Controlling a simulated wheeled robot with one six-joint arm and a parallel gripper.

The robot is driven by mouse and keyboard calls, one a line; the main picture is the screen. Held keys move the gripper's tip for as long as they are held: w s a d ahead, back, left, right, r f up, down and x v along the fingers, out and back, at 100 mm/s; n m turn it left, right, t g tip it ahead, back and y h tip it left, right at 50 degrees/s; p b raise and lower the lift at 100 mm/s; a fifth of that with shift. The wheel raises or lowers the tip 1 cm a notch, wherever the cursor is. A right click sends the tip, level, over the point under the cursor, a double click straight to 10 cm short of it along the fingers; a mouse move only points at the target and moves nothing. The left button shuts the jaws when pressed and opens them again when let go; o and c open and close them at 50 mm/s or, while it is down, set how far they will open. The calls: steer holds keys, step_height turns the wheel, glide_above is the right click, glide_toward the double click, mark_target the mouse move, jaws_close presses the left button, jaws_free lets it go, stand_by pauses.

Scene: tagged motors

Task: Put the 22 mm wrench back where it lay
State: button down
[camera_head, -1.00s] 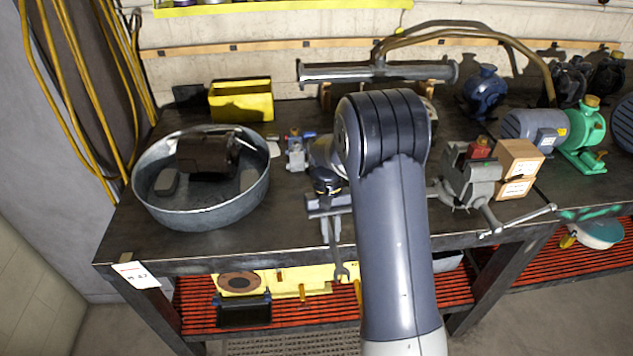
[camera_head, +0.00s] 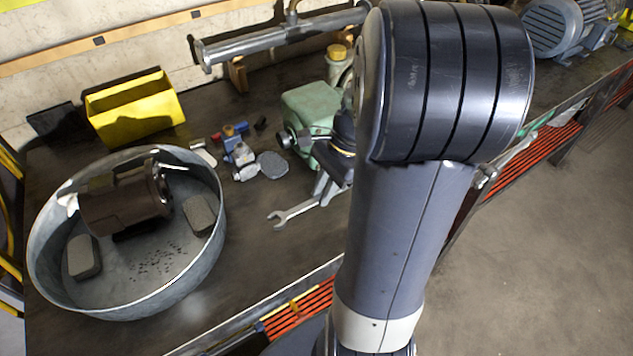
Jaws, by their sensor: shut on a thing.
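The wrench (camera_head: 296,211) is a grey steel spanner. Its open end shows at the lower left of my gripper, over the front part of the workbench. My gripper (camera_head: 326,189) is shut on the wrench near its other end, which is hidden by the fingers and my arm. Most of my gripper is hidden behind my large grey arm link. I cannot tell how far the wrench is above the bench top, and no size mark on it is readable.
A round metal tub (camera_head: 188,286) with a brown motor (camera_head: 125,203) stands left. A yellow bin (camera_head: 133,112) stands at the back. Bare bench top (camera_head: 245,255) lies between tub and wrench.

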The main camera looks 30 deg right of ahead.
steer(key=b, duration=0.5)
glide_above(317, 226)
steer(key=d, duration=0.2)
steer(key=shift+a+f, duration=0.2)
steer(key=shift+f, duration=2.75)
steer(key=shift+f+b, duration=0.4)
steer(key=shift+f, duration=0.15)
steer(key=shift+f, duration=0.45)
steer(key=shift+f, duration=0.35)
steer(key=c, duration=1.3)
jaws_free()
